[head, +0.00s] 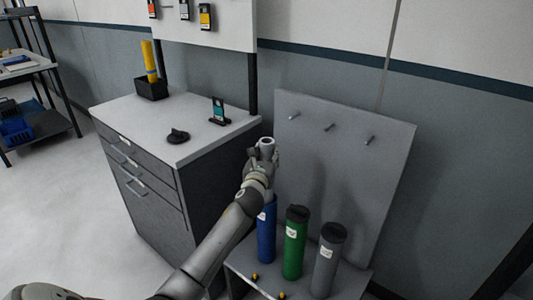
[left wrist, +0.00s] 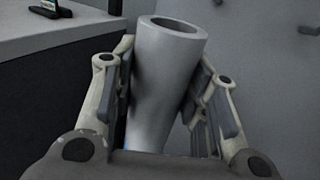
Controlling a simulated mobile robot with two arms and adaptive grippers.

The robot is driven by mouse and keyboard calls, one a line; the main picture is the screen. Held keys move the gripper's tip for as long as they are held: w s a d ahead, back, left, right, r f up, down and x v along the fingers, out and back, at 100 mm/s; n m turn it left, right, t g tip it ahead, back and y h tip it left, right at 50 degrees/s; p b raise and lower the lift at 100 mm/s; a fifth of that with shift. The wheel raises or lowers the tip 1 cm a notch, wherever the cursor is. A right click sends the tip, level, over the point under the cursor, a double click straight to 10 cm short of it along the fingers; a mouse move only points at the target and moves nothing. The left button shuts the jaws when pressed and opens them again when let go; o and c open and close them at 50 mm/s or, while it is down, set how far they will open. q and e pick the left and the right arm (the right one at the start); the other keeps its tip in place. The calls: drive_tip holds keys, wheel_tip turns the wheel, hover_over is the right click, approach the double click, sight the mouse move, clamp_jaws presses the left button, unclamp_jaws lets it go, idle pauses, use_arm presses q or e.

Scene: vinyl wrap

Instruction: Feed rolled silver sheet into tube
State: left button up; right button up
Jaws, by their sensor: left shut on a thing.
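A rolled silver sheet (left wrist: 160,80) stands near upright between the fingers of my left gripper (left wrist: 165,95), which is shut on it. In the head view the top of the silver roll (head: 267,143) shows just above my left gripper (head: 264,160). The gripper is directly above the blue tube (head: 267,235). The tube's top is hidden behind my arm, so I cannot tell whether the roll's lower end is inside it. A bit of blue shows below the roll in the left wrist view. My right gripper is not in view.
A green tube (head: 295,245) and a grey tube (head: 327,262), both with dark tops, stand right of the blue tube on a stand (head: 345,284). A grey panel with pegs (head: 345,170) rises behind. A cabinet (head: 165,130) holding small items is at left.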

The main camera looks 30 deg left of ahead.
use_arm(q)
drive_tip(key=shift+f+b, duration=0.6)
drive_tip(key=shift+f, duration=0.35)
drive_tip(key=shift+f+b, duration=0.5)
drive_tip(key=shift+f, duration=0.25)
drive_tip(key=o, duration=1.4)
drive_tip(key=shift+o, duration=0.2)
drive_tip(key=v, duration=0.8)
